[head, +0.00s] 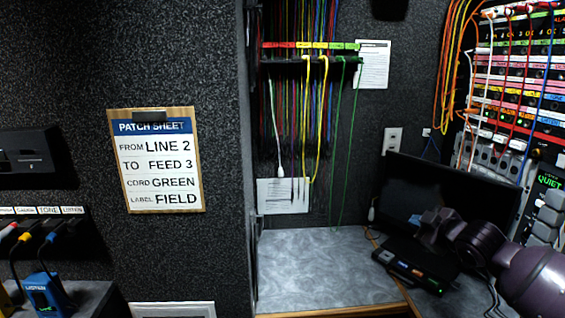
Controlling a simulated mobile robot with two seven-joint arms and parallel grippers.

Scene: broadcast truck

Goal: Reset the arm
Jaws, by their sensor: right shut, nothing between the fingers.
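My right arm comes in from the lower right. My right gripper (432,222) is dark and small, in front of the black monitor (408,192) and above the black box on the desk. It is shut, and I see nothing held in it. The dark screen behind makes its fingertips hard to make out. My left gripper is not in view.
A patch sheet (162,165) hangs on the left wall. Cords hang from a rack (310,60) above the grey desk (310,265), whose middle is clear. A black box (412,265) sits near the monitor. A patch panel (515,80) with cables stands at right.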

